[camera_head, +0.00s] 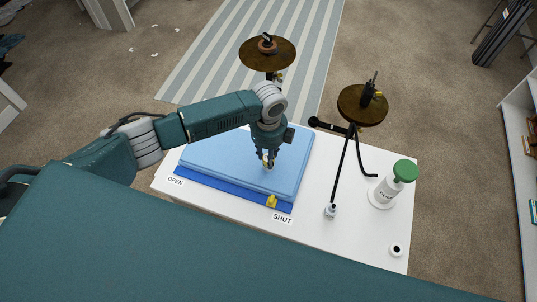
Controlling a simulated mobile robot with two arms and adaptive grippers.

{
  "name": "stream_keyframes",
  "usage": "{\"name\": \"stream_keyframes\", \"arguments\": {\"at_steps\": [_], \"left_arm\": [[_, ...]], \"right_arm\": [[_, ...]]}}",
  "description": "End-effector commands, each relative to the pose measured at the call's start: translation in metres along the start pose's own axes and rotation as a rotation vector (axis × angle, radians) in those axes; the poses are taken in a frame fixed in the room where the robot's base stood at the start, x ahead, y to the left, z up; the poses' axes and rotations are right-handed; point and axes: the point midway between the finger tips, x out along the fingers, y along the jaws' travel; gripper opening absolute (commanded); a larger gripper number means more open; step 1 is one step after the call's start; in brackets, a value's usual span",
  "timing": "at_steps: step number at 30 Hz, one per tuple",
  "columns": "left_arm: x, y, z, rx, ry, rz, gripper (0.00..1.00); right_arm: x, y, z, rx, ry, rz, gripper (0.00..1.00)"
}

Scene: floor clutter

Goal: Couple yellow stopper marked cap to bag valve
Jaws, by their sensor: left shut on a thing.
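My left gripper (267,163) reaches in from the left and points down over the light blue bag (217,155). It is shut on a small pale yellowish piece, which looks like the yellow stopper; the fingers hide most of it and no marking is readable. The piece is at or just above the bag's top; I cannot tell whether it touches. The bag valve is not clearly visible, perhaps hidden under the gripper. A separate yellow piece (272,201) sits on the bag's darker blue front edge, near the SHUT label (282,218). My right gripper is not in view.
The bag lies on a white table (350,240). An OPEN label (175,181) is at left. Two brown round stands (360,105) (267,53) rise behind.

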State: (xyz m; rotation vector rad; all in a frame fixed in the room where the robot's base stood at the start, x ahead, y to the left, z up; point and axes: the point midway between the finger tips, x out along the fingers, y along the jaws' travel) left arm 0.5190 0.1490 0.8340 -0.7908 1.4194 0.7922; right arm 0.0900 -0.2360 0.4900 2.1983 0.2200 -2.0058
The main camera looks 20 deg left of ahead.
Motion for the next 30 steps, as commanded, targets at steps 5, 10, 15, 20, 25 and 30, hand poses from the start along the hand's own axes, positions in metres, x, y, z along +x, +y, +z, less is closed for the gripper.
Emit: {"name": "stream_keyframes", "arguments": {"at_steps": [5,10,15,20,25,30], "left_arm": [[0.005,0.0,0.0,0.0,0.0,0.0,0.0],[0.005,0.0,0.0,0.0,0.0,0.0,0.51],[0.005,0.0,0.0,0.0,0.0,0.0,0.51],[0.003,0.0,0.0,0.0,0.0,-0.001,0.51],[-0.017,-0.002,0.001,0.001,0.0,-0.005,0.51],[-0.053,-0.001,0.001,0.002,-0.001,-0.005,0.51]], "right_arm": [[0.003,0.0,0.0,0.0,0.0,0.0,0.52],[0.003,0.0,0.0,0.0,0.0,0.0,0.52],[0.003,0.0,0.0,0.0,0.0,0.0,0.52],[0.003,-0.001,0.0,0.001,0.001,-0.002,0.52],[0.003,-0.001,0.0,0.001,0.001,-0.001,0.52],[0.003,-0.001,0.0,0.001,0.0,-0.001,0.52]]}}
